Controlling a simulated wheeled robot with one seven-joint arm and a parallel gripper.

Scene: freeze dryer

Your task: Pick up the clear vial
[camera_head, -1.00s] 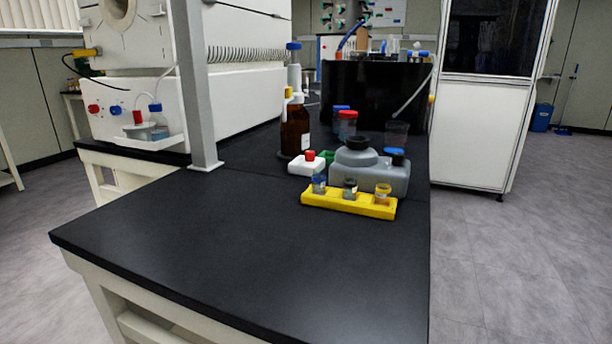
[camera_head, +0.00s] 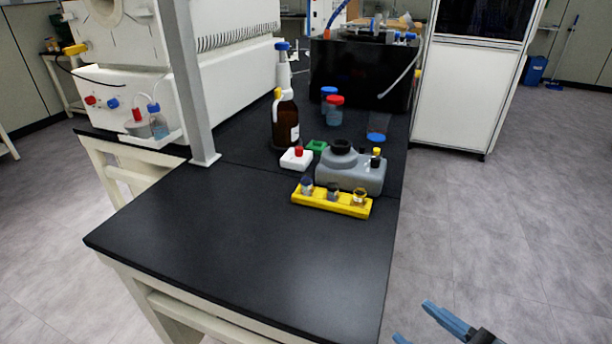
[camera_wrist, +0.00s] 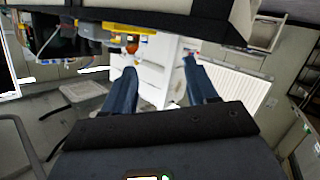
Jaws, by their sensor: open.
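A yellow rack (camera_head: 320,202) lies on the black bench and holds three small upright vials. The left vial (camera_head: 307,186) has a dark bluish top, the middle vial (camera_head: 333,191) looks grey and dark-topped, and the right vial (camera_head: 359,196) looks amber. Which one is the clear vial I cannot tell at this size. My gripper (camera_head: 418,322) is at the lower right, beyond the bench's right edge, apart from the rack. In the wrist view its two fingers (camera_wrist: 159,68) are spread with nothing between them.
A grey container (camera_head: 350,176) stands right behind the rack. A white block (camera_head: 296,160) and a brown bottle (camera_head: 286,125) stand behind to the left. A grey post (camera_head: 190,90) rises at the bench's left. The front of the bench (camera_head: 240,240) is clear.

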